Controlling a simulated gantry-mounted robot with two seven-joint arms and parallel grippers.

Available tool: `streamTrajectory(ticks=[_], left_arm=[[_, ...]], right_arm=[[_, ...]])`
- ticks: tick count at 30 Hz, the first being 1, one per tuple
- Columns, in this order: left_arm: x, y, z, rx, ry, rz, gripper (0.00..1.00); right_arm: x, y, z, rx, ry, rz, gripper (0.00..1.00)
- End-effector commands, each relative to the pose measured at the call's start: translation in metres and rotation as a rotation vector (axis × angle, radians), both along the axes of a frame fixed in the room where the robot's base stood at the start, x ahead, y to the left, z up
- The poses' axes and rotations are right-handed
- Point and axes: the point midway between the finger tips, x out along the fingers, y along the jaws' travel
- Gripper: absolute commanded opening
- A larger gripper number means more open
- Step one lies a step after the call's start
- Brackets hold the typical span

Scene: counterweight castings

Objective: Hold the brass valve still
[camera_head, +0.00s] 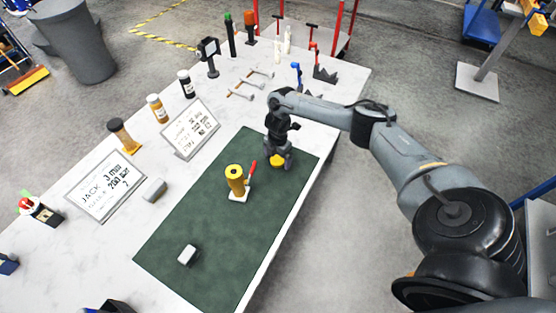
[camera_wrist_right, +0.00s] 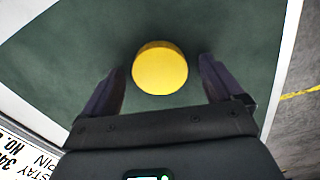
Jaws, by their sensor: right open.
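A brass-yellow round piece (camera_head: 277,160) is on the green mat (camera_head: 200,225), under my right gripper (camera_head: 280,158). In the right wrist view the yellow piece (camera_wrist_right: 160,68) shows its flat top, between the two fingers of my right gripper (camera_wrist_right: 160,85), which is open. There is a gap on each side of it. Left of it in the head view stands a yellow cylinder (camera_head: 235,178) on a white base, with a red lever beside it. I cannot tell for sure which yellow piece is the brass valve. My left gripper is not in view.
A small grey-white block (camera_head: 188,255) lies on the mat's near part. Two signs (camera_head: 105,187) (camera_head: 190,128), bottles (camera_head: 157,108) and a grey block (camera_head: 154,190) stand left of the mat. Several tools are at the far end.

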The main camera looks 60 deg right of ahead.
Motion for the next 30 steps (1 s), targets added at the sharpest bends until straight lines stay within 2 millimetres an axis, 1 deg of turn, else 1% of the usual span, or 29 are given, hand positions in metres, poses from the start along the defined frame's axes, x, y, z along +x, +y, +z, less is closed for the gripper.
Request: streamTrajectory(ticks=[1, 2, 12, 13, 23, 26, 30], left_arm=[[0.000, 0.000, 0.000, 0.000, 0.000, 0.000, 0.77], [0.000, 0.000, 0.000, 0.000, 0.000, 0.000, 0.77], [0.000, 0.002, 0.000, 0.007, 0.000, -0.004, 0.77], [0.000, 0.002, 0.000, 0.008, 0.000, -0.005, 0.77], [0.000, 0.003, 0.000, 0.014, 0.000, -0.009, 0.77], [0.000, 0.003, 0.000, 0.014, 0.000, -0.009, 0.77], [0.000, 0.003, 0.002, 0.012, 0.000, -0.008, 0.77]], right_arm=[[0.000, 0.000, 0.000, 0.000, 0.000, 0.000, 0.93], [0.000, 0.000, 0.000, 0.000, 0.000, 0.000, 0.90], [0.000, 0.000, 0.000, 0.000, 0.000, 0.000, 0.38], [0.000, 0.000, 0.000, 0.000, 0.000, 0.000, 0.35], [0.000, 0.000, 0.003, 0.000, 0.000, 0.000, 0.34], [0.000, 0.000, 0.008, 0.000, 0.000, 0.001, 0.34], [0.001, 0.000, 0.021, 0.000, -0.002, 0.001, 0.34]])
